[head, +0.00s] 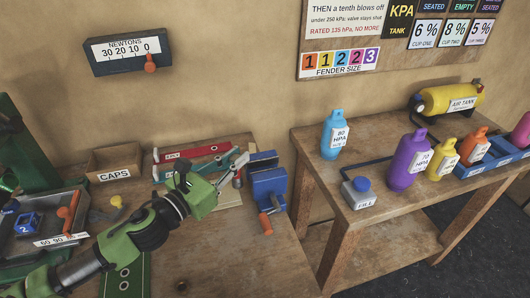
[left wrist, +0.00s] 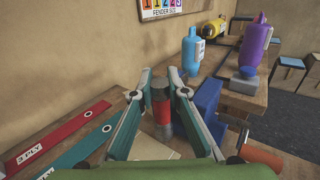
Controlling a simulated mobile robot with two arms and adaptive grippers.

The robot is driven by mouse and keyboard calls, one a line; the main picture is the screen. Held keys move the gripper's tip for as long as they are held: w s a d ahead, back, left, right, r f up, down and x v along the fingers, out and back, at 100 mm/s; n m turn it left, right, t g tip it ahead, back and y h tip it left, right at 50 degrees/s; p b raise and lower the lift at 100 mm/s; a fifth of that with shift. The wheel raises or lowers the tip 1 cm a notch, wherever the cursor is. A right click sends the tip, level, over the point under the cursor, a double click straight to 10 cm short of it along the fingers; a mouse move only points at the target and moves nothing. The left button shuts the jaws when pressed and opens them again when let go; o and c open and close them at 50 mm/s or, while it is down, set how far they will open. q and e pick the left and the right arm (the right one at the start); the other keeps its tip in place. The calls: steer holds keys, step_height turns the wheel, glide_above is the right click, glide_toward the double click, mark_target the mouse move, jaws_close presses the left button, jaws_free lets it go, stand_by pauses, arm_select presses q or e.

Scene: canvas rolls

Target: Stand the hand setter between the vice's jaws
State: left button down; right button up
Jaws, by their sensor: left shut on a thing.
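My left gripper (head: 240,166) reaches in from the left and is shut on the hand setter, an upright dark grey cylinder with a red band. The setter (left wrist: 161,113) stands between the two fingers in the left wrist view; only a small part of it shows below the fingers in the head view (head: 237,181). The blue vice (head: 269,186), with an orange handle (head: 265,224), is just right of the gripper. In the left wrist view the vice (left wrist: 207,103) is partly hidden behind the right finger. The setter is left of the vice's blue body. My right gripper is not in view.
Red (head: 197,151) and teal strips lie behind the gripper, beside a CAPS box (head: 115,163). A tray (head: 43,222) is at left. Bare bench lies in front of the vice. A second table (head: 391,196) at right holds several bottles and a yellow air tank (head: 449,99).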

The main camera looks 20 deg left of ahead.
mark_target(265, 158)
arm_select(q)
steer(key=w+d, duration=0.1)
steer(key=d, duration=0.1)
steer(key=w+d+p, duration=0.1)
steer(key=w+d, duration=0.1)
steer(key=w+d+p, duration=0.1)
steer(key=d, duration=0.1)
steer(key=shift+w+d+r, duration=0.15)
steer(key=shift+w+d, duration=0.05)
steer(key=shift+d, duration=0.05)
steer(key=shift+f, duration=0.95)
steer(key=shift+s+a, duration=0.1)
steer(key=shift+f, duration=0.15)
steer(key=c, duration=2)
jaws_free()
